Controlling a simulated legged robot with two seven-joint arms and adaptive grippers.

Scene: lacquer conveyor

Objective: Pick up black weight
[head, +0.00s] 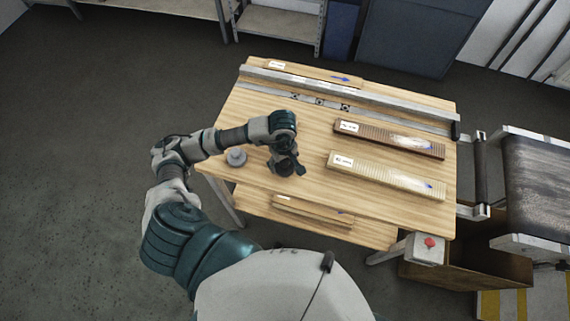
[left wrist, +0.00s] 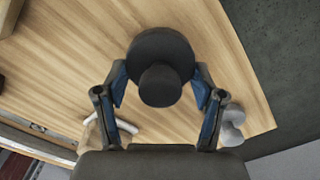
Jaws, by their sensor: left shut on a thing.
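The black weight (left wrist: 160,55) is a dark round disc with a knob (left wrist: 160,86) on it, seen in the left wrist view between the two fingers. My left gripper (left wrist: 160,92) is shut on it, with a blue-lined finger on each side. In the head view my left gripper (head: 288,172) is over the left part of the wooden table (head: 300,128), and the weight is mostly hidden by the hand there. I cannot tell whether the weight touches the tabletop. My right gripper is not in view.
A grey weight (head: 236,157) stands near the table's left edge, close to my left arm. A dark ribbed board (head: 388,138) and a light one (head: 385,175) lie on the right. A metal rail (head: 345,90) runs along the back. A red button (head: 430,242) is at the front right.

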